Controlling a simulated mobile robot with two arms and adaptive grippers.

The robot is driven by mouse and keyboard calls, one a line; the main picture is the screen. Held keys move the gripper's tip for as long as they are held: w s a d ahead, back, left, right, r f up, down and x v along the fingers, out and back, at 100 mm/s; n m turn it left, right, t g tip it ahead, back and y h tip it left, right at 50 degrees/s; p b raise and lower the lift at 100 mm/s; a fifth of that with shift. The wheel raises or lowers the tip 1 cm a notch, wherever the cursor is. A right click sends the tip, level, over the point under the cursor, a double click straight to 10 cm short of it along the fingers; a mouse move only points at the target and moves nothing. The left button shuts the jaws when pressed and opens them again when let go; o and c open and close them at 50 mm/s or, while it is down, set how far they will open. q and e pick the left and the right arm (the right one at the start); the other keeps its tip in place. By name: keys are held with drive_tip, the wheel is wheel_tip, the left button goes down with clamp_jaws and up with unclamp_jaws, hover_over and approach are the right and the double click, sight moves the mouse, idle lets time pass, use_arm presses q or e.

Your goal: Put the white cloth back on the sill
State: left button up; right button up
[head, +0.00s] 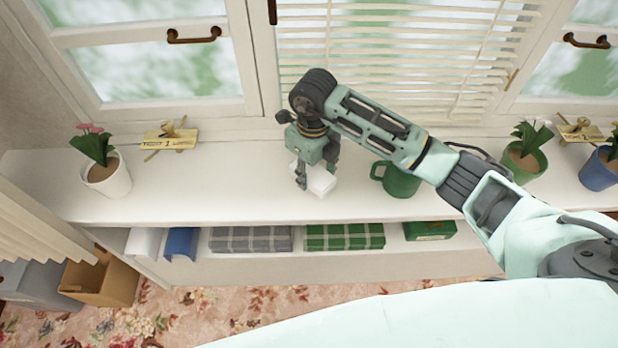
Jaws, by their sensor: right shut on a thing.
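My right gripper (314,170) points down over the white sill (220,190), to the left of the green mug. Its fingers are shut on the white cloth (321,182), a small folded white piece. The cloth is at the sill's surface or just above it; I cannot tell whether it touches. Part of the cloth is hidden behind the fingers. My left gripper is not in view.
A green mug (400,181) stands on the sill right of the cloth, partly behind my arm. Folded cloths (250,239) lie on the shelf below. The sill's left middle is clear.

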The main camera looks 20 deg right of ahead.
sight(309, 183)
drive_tip(key=shift+w+a+f, duration=0.15)
drive_tip(key=shift+a+f, duration=0.05)
drive_tip(key=shift+a, duration=0.15)
drive_tip(key=shift+f, duration=0.3)
wheel_tip(309, 183, down, 3)
drive_tip(key=shift+f+p, duration=0.15)
drive_tip(key=shift+p, duration=0.5)
drive_tip(key=shift+f, duration=0.15)
drive_tip(key=shift+f, duration=0.1)
drive_tip(key=shift+f, duration=0.15)
drive_tip(key=o, duration=1.1)
